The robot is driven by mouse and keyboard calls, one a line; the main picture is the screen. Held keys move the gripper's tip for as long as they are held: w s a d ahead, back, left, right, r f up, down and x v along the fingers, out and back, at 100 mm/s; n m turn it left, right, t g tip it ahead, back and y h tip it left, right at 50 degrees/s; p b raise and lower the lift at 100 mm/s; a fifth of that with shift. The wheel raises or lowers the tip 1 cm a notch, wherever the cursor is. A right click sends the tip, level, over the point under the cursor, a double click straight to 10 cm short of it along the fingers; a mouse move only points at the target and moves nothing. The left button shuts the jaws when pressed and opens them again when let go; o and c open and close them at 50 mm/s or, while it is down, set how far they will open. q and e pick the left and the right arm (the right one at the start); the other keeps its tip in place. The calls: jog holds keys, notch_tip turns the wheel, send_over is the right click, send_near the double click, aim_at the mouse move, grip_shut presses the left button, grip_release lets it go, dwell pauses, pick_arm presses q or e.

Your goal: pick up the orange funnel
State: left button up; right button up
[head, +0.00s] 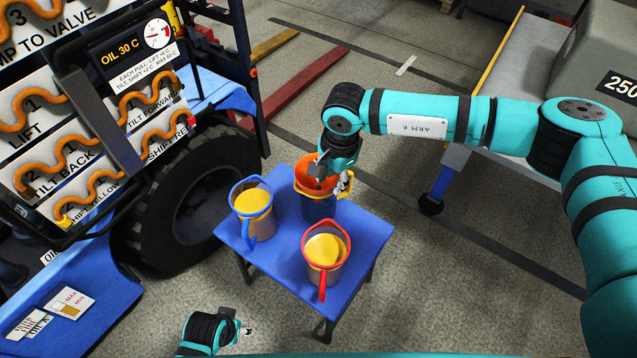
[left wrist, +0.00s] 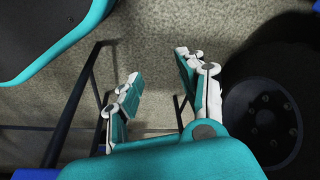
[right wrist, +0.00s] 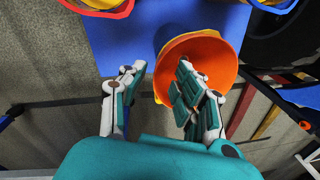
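The orange funnel (head: 303,176) sits at the top of a dark blue jug with a yellow rim (head: 318,208) on the blue table. In the right wrist view the funnel (right wrist: 222,58) shows its wide open mouth. My right gripper (head: 333,179) is at the funnel, its fingers apart. In the right wrist view, one finger of this gripper (right wrist: 158,85) is over or inside the mouth and the other is outside the rim; contact cannot be told. My left gripper (head: 246,331) is low in front of the table; the left wrist view shows it (left wrist: 160,72) open and empty.
A blue-rimmed jug (head: 252,203) and a red-rimmed jug (head: 325,250), both with yellow contents, share the small blue table (head: 285,250). A large black tyre (head: 190,205) and a vehicle panel stand to the left. A grey cart stands at the right.

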notch_tip(320, 180, down, 2)
jog(key=shift+w+f, duration=0.15)
jog(key=shift+f, duration=0.05)
grip_shut()
jog(key=shift+r, duration=0.15)
